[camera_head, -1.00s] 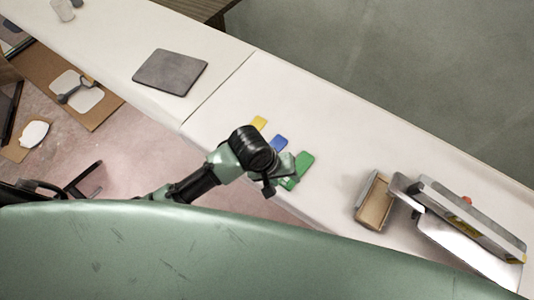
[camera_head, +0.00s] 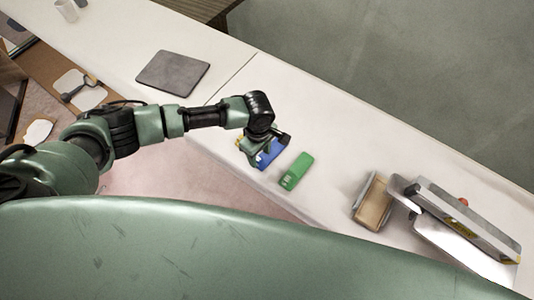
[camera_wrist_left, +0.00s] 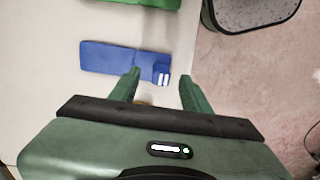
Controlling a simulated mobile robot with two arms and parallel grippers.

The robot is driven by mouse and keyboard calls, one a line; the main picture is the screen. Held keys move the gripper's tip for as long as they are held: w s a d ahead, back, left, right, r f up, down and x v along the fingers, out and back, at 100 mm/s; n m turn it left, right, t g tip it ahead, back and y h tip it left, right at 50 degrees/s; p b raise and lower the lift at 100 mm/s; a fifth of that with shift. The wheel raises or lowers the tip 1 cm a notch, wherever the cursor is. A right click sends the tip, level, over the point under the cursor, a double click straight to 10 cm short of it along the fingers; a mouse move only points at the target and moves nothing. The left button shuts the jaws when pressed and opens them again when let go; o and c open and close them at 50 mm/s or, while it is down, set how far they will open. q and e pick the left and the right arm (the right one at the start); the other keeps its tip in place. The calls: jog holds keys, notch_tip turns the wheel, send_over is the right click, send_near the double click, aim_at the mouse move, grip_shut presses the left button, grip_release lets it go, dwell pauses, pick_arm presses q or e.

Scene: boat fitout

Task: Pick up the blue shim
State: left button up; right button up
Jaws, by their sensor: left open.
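The blue shim (camera_head: 270,153) lies flat on the white bench, partly covered by my left gripper in the head view. In the left wrist view, the blue shim (camera_wrist_left: 112,58) lies across the picture, with white marks on its right end. My left gripper (camera_wrist_left: 160,76) is open and empty, its fingertips showing near that marked end. Whether they are at the shim's height, I cannot tell. In the head view, my left gripper (camera_head: 261,151) is over the shim from the upper left. My right gripper is not in view.
A green block (camera_head: 297,170) lies right of the blue shim. A yellow piece (camera_head: 239,144) is mostly hidden by my gripper. A dark grey pad (camera_head: 173,73) lies farther left. A wooden-faced box (camera_head: 373,203) and a metal tool (camera_head: 455,222) are at right. The bench's near edge is close.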

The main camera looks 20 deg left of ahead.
aim_at(259, 158)
pick_arm(q)
notch_tip(259, 158, down, 3)
jog(key=shift+a+f, duration=0.1)
grip_shut()
dwell(0.3)
